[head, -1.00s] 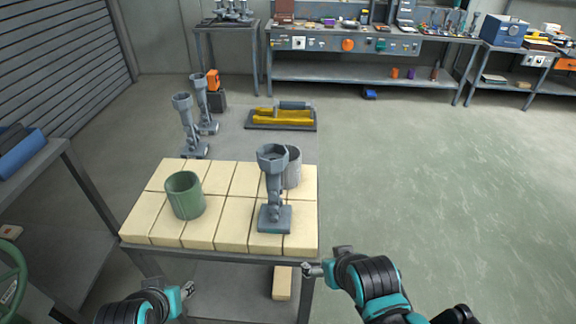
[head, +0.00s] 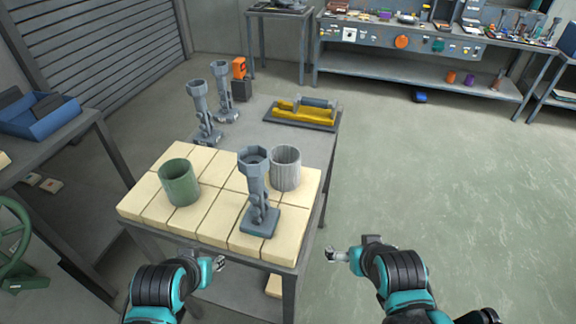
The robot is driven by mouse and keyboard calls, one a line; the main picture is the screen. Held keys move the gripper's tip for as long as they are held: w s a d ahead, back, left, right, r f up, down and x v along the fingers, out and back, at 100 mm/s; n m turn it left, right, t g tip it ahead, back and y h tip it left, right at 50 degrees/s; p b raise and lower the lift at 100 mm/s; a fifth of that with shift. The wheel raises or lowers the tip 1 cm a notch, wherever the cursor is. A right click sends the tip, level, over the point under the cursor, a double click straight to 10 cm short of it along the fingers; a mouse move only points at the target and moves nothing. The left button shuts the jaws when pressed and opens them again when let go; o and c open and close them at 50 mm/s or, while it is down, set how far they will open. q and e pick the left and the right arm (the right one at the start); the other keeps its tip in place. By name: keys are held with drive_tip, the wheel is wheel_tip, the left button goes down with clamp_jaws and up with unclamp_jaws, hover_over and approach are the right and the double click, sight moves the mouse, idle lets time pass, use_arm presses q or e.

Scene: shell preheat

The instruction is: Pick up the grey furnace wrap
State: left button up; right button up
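The grey furnace wrap (head: 286,170) is an upright, ribbed grey cylinder, open at the top. It stands on the cream brick top of the table, just behind and right of a dark grey metal stand (head: 256,185), which hides a little of its left edge. My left gripper (head: 219,264) is low at the table's front edge, apart from the wrap. My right gripper (head: 332,255) is off the table's front right corner, also apart from the wrap. Both look empty, but their fingers are too small to tell open from shut.
A green cylinder (head: 180,183) stands on the bricks at left. Behind are two more grey stands (head: 202,112) (head: 223,92), an orange device (head: 239,72) and a tray (head: 304,117) with yellow blocks. The floor at right is clear. A blue bin (head: 45,118) sits on the left bench.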

drive_tip(key=w+a+r+n+t+p, duration=0.1)
drive_tip(key=w+a+r+t+p, duration=0.35)
drive_tip(key=w, duration=0.75)
drive_tip(key=n+y+p, duration=0.1)
drive_tip(key=y+p, duration=0.2)
drive_tip(key=p, duration=0.3)
approach(281, 154)
drive_tip(key=shift+w+d+f+t, duration=0.1)
drive_tip(key=shift+w+f+t, duration=0.1)
drive_tip(key=shift+f, duration=0.25)
drive_tip(key=shift+w+f+t, duration=0.1)
drive_tip(key=shift+f+t, duration=0.05)
drive_tip(key=shift+f, duration=0.25)
drive_tip(key=shift+w+a, duration=0.1)
drive_tip(key=shift+a, duration=0.2)
drive_tip(key=shift+w+a+n, duration=0.1)
drive_tip(key=shift+a+n, duration=0.05)
drive_tip(key=shift+n, duration=0.15)
drive_tip(key=shift+b+x, duration=0.3)
drive_tip(key=shift+x, duration=0.6)
drive_tip(key=b+x, duration=0.1)
drive_tip(key=x, duration=0.4)
drive_tip(key=shift+w+r+b, duration=0.15)
drive_tip(key=shift+w+b, duration=0.05)
drive_tip(key=shift+b, duration=0.1)
drive_tip(key=shift+w, duration=0.35)
drive_tip(key=shift+s, duration=0.1)
